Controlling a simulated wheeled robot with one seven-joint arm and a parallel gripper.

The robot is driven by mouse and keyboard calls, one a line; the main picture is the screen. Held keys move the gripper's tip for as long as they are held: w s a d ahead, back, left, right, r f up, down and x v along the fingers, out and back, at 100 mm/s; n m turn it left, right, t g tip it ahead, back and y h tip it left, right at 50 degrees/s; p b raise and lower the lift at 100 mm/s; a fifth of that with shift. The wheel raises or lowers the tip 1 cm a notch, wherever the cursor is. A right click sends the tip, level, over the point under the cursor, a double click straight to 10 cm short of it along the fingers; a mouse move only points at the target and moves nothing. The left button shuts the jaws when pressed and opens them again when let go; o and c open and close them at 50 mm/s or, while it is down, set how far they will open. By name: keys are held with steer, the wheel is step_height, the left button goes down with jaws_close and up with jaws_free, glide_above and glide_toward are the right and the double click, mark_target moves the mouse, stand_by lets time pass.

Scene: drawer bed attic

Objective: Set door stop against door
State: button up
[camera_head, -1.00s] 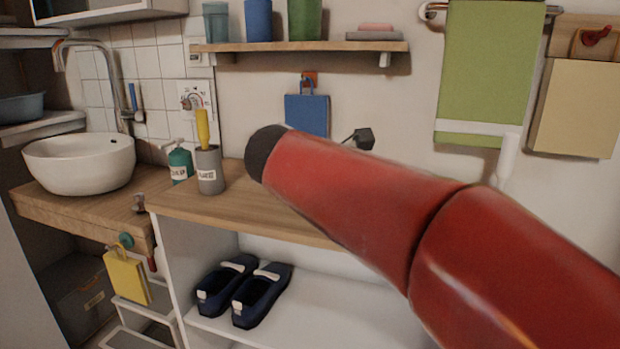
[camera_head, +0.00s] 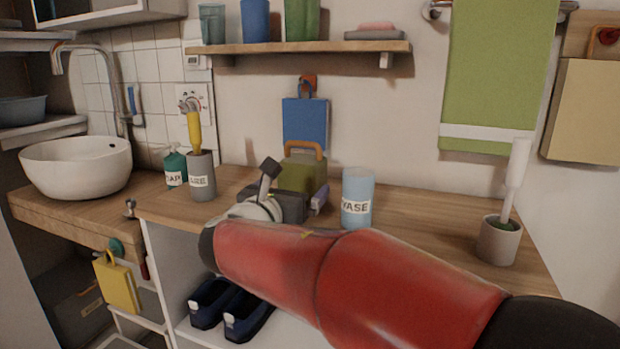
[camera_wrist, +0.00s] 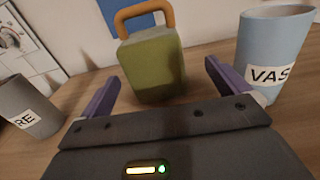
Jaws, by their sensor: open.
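An olive-green block with an orange-brown handle on top, likely the door stop (camera_head: 303,173), stands upright on the wooden counter by the wall. In the wrist view the door stop (camera_wrist: 153,66) is straight ahead, with the two purple fingers to its left and right. My gripper (camera_wrist: 160,85) is open and empty, and its fingertips seem close to the near side of the block. In the head view my gripper (camera_head: 312,198) is partly hidden by my wrist, which also covers the lower part of the block. I see no door in these views.
A light-blue cup labelled VASE (camera_head: 357,198) stands close to the right of my gripper. A grey labelled holder (camera_head: 202,177) is to the left. A white-handled brush in a pot (camera_head: 499,240) is at the right. A blue bag (camera_head: 305,122) hangs behind the block.

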steer(key=shift+x, duration=1.2)
steer(key=shift+a+p+x, duration=0.25)
steer(key=shift+x, duration=1.15)
steer(key=shift+a+p+x, duration=0.2)
steer(key=shift+p+x, duration=0.05)
steer(key=shift+x, duration=1.1)
